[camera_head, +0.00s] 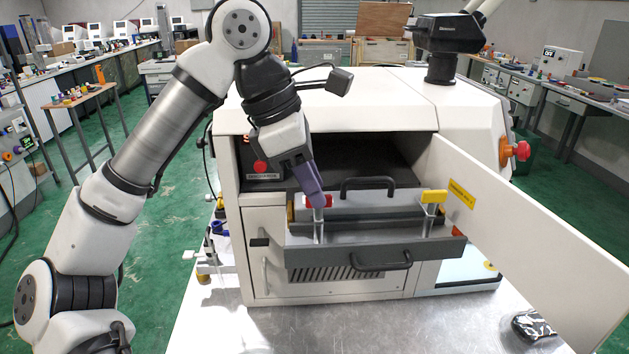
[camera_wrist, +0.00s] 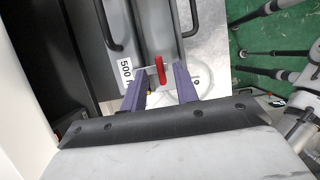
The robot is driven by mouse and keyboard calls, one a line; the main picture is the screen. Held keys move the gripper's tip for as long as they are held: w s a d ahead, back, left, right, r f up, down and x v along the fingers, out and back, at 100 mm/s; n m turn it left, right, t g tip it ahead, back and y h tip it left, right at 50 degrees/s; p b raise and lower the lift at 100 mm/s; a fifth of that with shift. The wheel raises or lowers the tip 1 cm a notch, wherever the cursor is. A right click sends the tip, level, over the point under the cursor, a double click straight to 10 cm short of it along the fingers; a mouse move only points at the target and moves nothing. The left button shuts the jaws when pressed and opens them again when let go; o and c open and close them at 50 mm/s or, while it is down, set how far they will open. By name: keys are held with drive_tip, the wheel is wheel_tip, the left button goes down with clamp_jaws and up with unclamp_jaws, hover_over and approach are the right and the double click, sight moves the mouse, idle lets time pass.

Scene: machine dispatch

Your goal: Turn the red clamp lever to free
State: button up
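The red clamp lever (camera_head: 319,201) stands on a post at the left end of the pulled-out drawer (camera_head: 300,256). In the wrist view the red lever (camera_wrist: 161,70) shows between the tips of my two purple fingers. My gripper (camera_head: 313,192) reaches down to the lever from above. In the wrist view my gripper (camera_wrist: 160,73) is open, with visible gaps on both sides of the lever and a narrower one on the right. A yellow clamp lever (camera_head: 433,197) stands at the drawer's right end. The fingers partly hide the red lever in the head view.
The white machine (camera_head: 340,100) has its door (camera_head: 540,240) swung open to the right of the drawer. A black handle (camera_head: 367,184) rises behind the clamps, and another handle (camera_head: 381,264) is on the drawer front. The metal tabletop in front is mostly clear.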

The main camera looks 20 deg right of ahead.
drive_tip(key=shift+d+f, duration=0.2)
drive_tip(key=shift+f, duration=0.35)
clamp_jaws()
